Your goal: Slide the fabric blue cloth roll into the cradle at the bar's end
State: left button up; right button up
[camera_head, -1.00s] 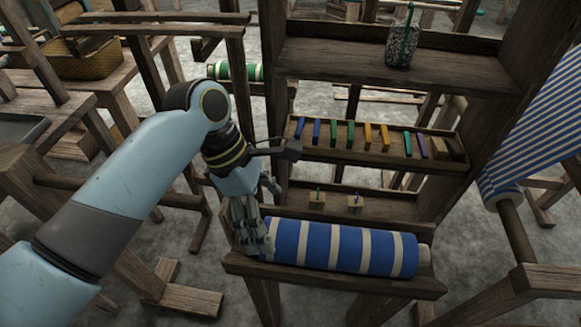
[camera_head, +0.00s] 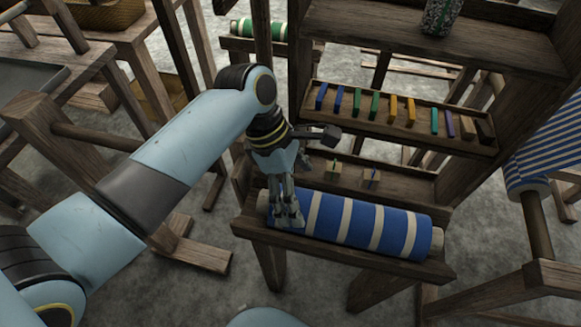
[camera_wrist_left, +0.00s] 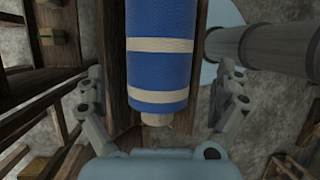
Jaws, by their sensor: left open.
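The fabric blue cloth roll (camera_head: 368,224), blue with cream stripes, lies lengthwise on the low front shelf (camera_head: 330,250) of the wooden rack. My left gripper (camera_head: 288,218) is over the roll's left end, pointing down. In the left wrist view the roll (camera_wrist_left: 161,65) runs up the picture, its pale core end (camera_wrist_left: 157,118) towards me. The open left fingers (camera_wrist_left: 162,78) stand on both sides of it, with a gap visible at each side. I cannot make out the cradle for certain. My right gripper is not in view.
Above the roll, a tray (camera_head: 400,120) holds several coloured blocks, and two small wooden blocks (camera_head: 335,170) sit on a shelf behind it. A patterned jar (camera_head: 441,15) stands on top. Striped cloth (camera_head: 550,140) hangs at the right. A green-striped roll (camera_head: 258,29) lies behind.

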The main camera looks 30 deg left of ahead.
aim_at(303, 199)
pick_arm(q)
jog(key=shift+b+x, duration=0.35)
jog(key=shift+x, duration=2.2)
jog(key=shift+c, duration=0.4)
jog(key=c, duration=1.4)
jog(key=o, duration=1.5)
jog(key=v, duration=1.2)
